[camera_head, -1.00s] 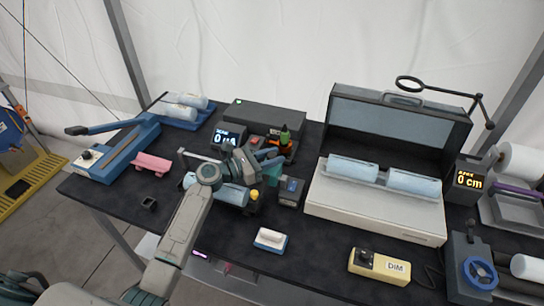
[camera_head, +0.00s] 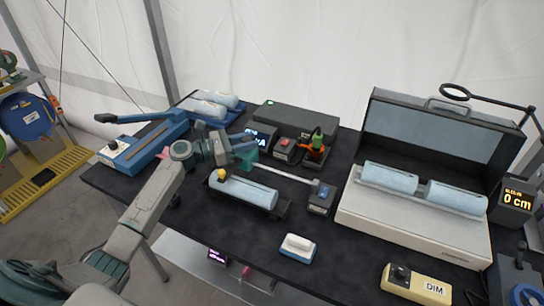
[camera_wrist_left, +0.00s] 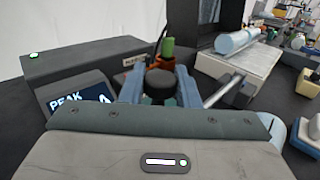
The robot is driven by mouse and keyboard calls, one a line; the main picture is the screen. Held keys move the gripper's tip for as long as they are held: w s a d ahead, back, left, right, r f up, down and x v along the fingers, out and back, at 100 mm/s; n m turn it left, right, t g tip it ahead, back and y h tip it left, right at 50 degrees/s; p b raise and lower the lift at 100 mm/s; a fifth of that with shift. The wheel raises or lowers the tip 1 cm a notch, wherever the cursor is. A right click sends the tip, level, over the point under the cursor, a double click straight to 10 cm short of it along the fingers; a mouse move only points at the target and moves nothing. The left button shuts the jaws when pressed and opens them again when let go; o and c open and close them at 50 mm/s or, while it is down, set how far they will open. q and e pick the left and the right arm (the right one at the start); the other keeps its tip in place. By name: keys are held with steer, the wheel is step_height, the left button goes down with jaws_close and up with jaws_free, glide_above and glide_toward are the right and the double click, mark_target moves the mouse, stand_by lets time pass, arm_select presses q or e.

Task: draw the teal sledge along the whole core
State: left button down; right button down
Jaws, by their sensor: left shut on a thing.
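The core (camera_head: 240,191) is a pale blue cylinder lying in a black cradle on the dark table, with a yellow knob (camera_head: 221,174) at its left end. A pale rail (camera_head: 285,173) runs behind it. The teal sledge (camera_head: 249,157) is at the left part of the rail, partly hidden by my gripper. My left gripper (camera_head: 244,146) is shut on the sledge. In the left wrist view its fingers (camera_wrist_left: 160,84) close on a dark round knob (camera_wrist_left: 160,80), and the rail (camera_wrist_left: 222,90) extends to the right. My right gripper is not in view.
Behind are a dark box (camera_head: 300,121), a display (camera_head: 261,137) and a green-topped tool (camera_head: 317,143). In the wrist view the display (camera_wrist_left: 80,106) reads PEAK. An open case (camera_head: 415,225) holds two cylinders at right. A white-topped block (camera_head: 297,247) stands in front.

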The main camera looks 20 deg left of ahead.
arm_select(q)
steer(key=a+b, duration=0.3)
steer(key=a, duration=0.6)
steer(key=shift+w, duration=0.15)
steer(key=c, duration=1.3)
jaws_free()
steer(key=shift+o, duration=0.8)
steer(key=shift+a, duration=0.25)
